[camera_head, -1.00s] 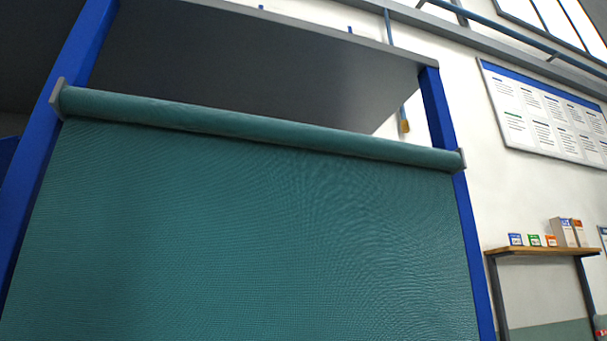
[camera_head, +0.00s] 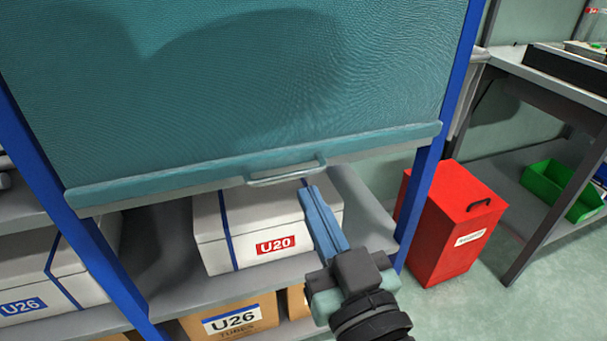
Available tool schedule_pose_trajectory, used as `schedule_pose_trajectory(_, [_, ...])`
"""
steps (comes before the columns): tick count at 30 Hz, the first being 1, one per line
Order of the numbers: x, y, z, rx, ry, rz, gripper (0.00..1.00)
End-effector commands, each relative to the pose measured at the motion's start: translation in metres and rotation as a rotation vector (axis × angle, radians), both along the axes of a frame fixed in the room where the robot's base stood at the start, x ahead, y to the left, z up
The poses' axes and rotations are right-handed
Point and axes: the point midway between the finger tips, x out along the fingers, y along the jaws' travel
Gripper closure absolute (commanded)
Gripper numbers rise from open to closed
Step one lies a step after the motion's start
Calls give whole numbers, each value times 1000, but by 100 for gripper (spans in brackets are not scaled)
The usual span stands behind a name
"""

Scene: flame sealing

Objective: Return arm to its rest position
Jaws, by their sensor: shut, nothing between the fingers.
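My gripper (camera_head: 307,192) reaches up from the lower right of the view, its blue fingers closed together with nothing between them. Its fingertips show just below the handle (camera_head: 287,172) of a teal roller blind (camera_head: 250,80). I cannot tell whether they touch the handle. The blind hangs in front of a blue-posted shelf rack, and its bottom bar (camera_head: 150,186) sits just above the level of the white U20 box (camera_head: 212,232). My gripper covers part of that box's right side.
Below are a cardboard U26 box (camera_head: 262,315) and, at left, a white U26 box (camera_head: 75,262). A red bin (camera_head: 452,225) stands right of the blue post (camera_head: 432,180). A workbench (camera_head: 560,85) with a green crate (camera_head: 560,188) is farther right. Floor shows between them.

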Motion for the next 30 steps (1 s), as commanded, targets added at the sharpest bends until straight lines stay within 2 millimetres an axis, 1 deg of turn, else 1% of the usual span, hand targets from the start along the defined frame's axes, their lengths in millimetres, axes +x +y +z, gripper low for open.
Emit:
schedule_pose_trajectory(3, [-3,-1,0,0,0,0,100])
schedule_pose_trajectory(5, [-2,0,4,-4,-9,-4,100])
schedule_pose_trajectory(8, [4,2,28,-17,-49,-27,100])
schedule_pose_trajectory(11, [10,7,75,-30,-136,-77,100])
schedule_pose_trajectory(12, [11,9,99,-31,-182,-104,100])
schedule_pose_trajectory(14, [7,12,136,-23,-260,-144,100])
schedule_pose_trajectory(15, [3,14,159,-16,-309,-167,100])
schedule_pose_trajectory(17, [-6,16,192,3,-386,-200,100])
schedule_pose_trajectory(18, [-13,18,212,17,-435,-220,100])
schedule_pose_trajectory(20, [-27,19,241,41,-509,-246,100])
schedule_pose_trajectory(21, [-37,20,259,58,-558,-262,100])
schedule_pose_trajectory(23, [-54,22,285,88,-632,-282,100])
schedule_pose_trajectory(24, [-66,22,301,109,-683,-297,100])
schedule_pose_trajectory(25, [-66,21,314,112,-681,-301,100])
schedule_pose_trajectory(30, [-63,20,354,107,-667,-301,100])
